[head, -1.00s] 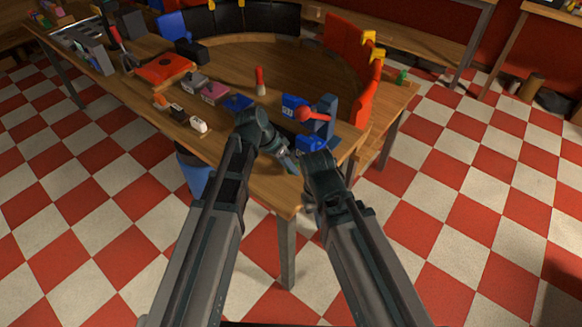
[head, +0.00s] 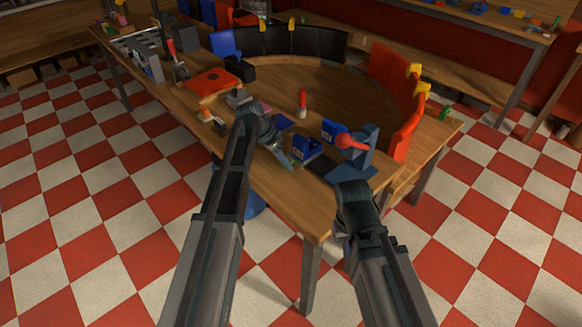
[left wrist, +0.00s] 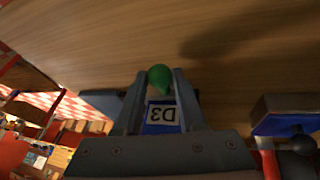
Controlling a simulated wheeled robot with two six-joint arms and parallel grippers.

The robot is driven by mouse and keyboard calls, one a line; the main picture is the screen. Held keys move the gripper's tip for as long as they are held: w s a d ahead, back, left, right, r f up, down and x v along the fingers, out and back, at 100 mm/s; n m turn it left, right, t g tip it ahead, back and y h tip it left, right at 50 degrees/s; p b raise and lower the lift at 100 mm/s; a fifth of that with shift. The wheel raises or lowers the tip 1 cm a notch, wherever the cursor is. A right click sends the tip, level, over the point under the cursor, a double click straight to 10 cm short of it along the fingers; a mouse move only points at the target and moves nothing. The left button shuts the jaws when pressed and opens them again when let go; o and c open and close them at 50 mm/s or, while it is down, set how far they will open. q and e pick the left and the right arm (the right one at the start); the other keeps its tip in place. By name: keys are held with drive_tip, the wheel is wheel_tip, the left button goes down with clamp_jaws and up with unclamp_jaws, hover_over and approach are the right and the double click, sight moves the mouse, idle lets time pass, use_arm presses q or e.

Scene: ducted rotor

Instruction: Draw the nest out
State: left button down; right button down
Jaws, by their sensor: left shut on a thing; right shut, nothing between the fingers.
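My left gripper (head: 287,158) is over the front part of the wooden table. In the left wrist view its fingers (left wrist: 155,85) are shut on a small blue piece (left wrist: 155,129) with an upside-down white D3 label. A green rounded tip (left wrist: 160,77) shows between the fingertips. My right gripper (head: 350,192) is by the table's front right edge, beside a blue-grey device (head: 362,150) with a red knob (head: 346,141). Its fingers are mostly hidden by its own wrist. No nest can be clearly made out.
Two blue boxes (head: 335,131) (head: 304,148) stand left of the device. A red-and-white upright piece (head: 302,104) is behind them. Black curved panels (head: 314,42) and orange ones (head: 390,72) ring the table's back. An orange tray (head: 212,82) lies left.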

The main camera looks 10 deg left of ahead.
use_arm(q)
drive_tip(key=shift+w+a, duration=0.15)
drive_tip(key=shift+a, duration=0.1)
drive_tip(key=c, duration=0.5)
unclamp_jaws()
drive_tip(key=shift+a, duration=0.1)
drive_tip(key=shift+r, duration=0.1)
drive_tip(key=shift+r+p, duration=0.45)
drive_tip(key=shift+p, duration=0.1)
drive_tip(key=p+v, duration=1.1)
drive_tip(key=v, duration=0.1)
drive_tip(key=shift+a+r, duration=0.2)
drive_tip(key=shift+r, duration=0.15)
